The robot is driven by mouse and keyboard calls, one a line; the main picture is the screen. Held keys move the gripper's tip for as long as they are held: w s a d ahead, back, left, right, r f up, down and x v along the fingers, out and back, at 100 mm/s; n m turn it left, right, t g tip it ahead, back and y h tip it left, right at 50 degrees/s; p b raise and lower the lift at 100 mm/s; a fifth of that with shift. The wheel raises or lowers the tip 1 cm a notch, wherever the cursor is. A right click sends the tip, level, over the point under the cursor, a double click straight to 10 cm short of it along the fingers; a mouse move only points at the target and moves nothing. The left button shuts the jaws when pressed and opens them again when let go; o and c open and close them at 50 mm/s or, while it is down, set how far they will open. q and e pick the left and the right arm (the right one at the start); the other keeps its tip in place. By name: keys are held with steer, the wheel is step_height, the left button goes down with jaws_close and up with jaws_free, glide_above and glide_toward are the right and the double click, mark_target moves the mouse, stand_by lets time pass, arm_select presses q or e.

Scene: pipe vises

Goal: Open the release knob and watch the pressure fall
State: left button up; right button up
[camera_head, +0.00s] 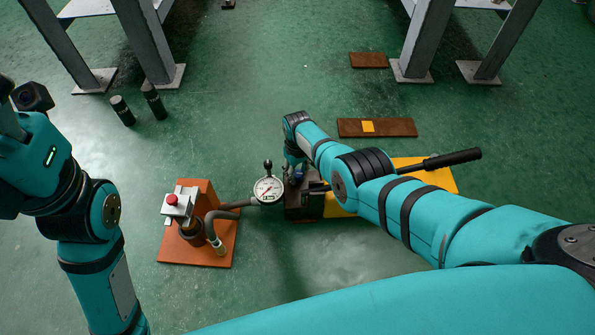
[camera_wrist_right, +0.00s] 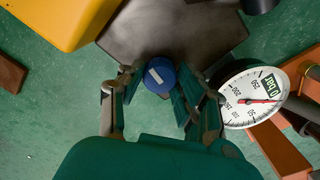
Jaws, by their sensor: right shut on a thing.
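The blue release knob (camera_wrist_right: 160,76), with a white mark on top, sits at the edge of the dark pump block (camera_wrist_right: 180,30). My right gripper (camera_wrist_right: 157,88) has one finger on each side of the knob and is shut on it. In the head view the right gripper (camera_head: 297,173) reaches down at the pump block (camera_head: 303,205); the knob is mostly hidden there. The round white pressure gauge (camera_head: 268,190) stands left of the block.
A hose runs from the gauge to an orange plate (camera_head: 226,250) carrying a box with a red button (camera_head: 172,199). A black pump handle (camera_head: 452,160) sticks out over a yellow plate (camera_head: 440,178). Table legs stand at the back.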

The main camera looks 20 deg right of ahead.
mark_target(298, 173)
steer(key=o, duration=1.1)
steer(key=shift+o, duration=0.2)
steer(key=shift+w+r, duration=0.1)
steer(key=shift+r, duration=0.75)
step_height(298, 173, up, 10)
steer(key=shift+r, duration=0.15)
